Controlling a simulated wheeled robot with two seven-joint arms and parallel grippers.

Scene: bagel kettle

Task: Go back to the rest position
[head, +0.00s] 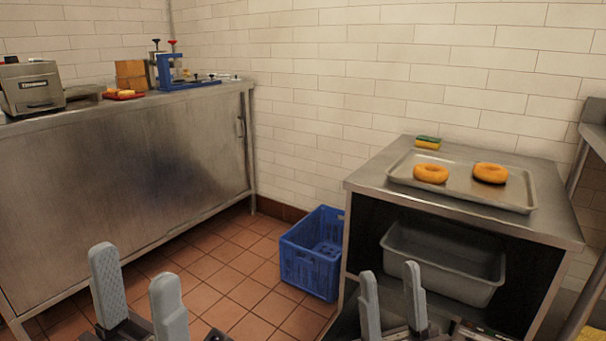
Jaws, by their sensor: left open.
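My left gripper (138,292) is at the bottom left of the head view, its two grey fingers apart with nothing between them. It is over the tiled floor, in front of the long steel cabinet. My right gripper (391,299) is at the bottom centre, its fingers also apart and empty. It is in front of the steel stand (365,182), below the level of its top. Two bagels, one on the left (431,173) and one on the right (490,173), lie apart on a metal tray (463,192) on that stand. Neither gripper touches them.
A blue crate (309,269) stands on the floor left of the stand. A grey tub (443,266) sits inside the stand. A sponge (428,142) lies behind the tray. The long steel cabinet (150,170) carries a toaster (33,88) and a blue device (185,75).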

